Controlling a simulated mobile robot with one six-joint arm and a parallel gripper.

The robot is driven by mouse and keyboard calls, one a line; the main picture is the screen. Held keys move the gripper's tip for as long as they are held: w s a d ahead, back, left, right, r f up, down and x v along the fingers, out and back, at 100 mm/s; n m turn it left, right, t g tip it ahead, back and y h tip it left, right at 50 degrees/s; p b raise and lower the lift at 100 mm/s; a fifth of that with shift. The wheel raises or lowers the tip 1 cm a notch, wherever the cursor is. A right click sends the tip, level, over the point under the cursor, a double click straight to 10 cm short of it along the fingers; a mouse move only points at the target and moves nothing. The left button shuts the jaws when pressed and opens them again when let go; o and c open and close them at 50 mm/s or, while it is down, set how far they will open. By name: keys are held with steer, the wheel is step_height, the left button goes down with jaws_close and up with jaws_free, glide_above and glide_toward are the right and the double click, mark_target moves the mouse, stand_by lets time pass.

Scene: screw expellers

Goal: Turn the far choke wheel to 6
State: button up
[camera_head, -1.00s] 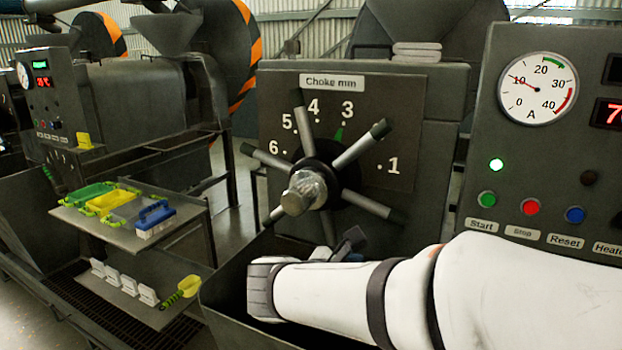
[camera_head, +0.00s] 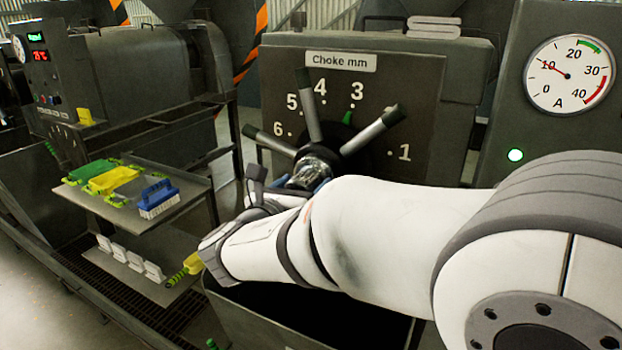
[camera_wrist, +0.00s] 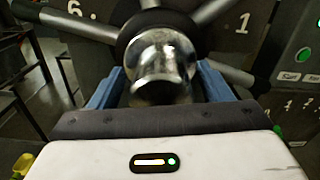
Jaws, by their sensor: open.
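The choke wheel (camera_head: 313,163) in front of me has a shiny metal hub and several grey spokes with dark tips. It stands under a "Choke mm" plate (camera_head: 340,61), on a dial numbered 1 to 6. A green pointer (camera_head: 347,117) sits by the 3. My arm hides the wheel's lower part in the head view. My gripper (camera_wrist: 160,72) is open in the wrist view, with one blue finger on each side of the hub (camera_wrist: 158,62). I cannot tell if they touch it. In the head view the gripper is mostly hidden behind my arm.
A control panel with an ammeter (camera_head: 569,74) stands to the right. A dark trough (camera_head: 250,320) lies below my arm.

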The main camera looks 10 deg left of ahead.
steer(key=shift+w+d, duration=0.1)
steer(key=shift+w, duration=0.2)
steer(key=c, duration=1.4)
